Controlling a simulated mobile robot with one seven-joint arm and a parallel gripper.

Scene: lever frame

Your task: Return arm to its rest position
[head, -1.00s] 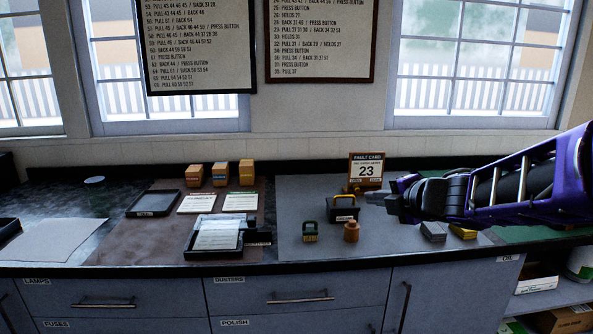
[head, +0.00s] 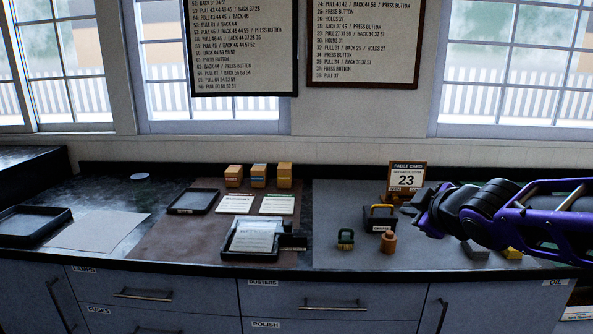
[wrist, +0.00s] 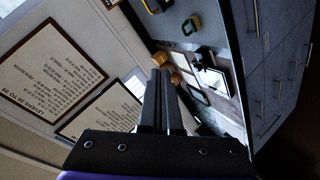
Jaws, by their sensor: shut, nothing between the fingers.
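My arm reaches in from the right of the head view, over the right part of the counter. My gripper (head: 398,197) is dark and points left, in front of the fault card (head: 407,178) that reads 23. The wrist view shows its two long dark fingers (wrist: 160,82) together, with nothing between them. I cannot tell from the head view how high it is above the grey mat (head: 345,255).
A black box with a yellow handle (head: 380,222), a green padlock-like item (head: 346,240) and an orange-brown weight (head: 389,243) stand near the gripper. A black tray (head: 270,257) with papers, a flat tray (head: 192,209) and wooden blocks (head: 234,176) are further left.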

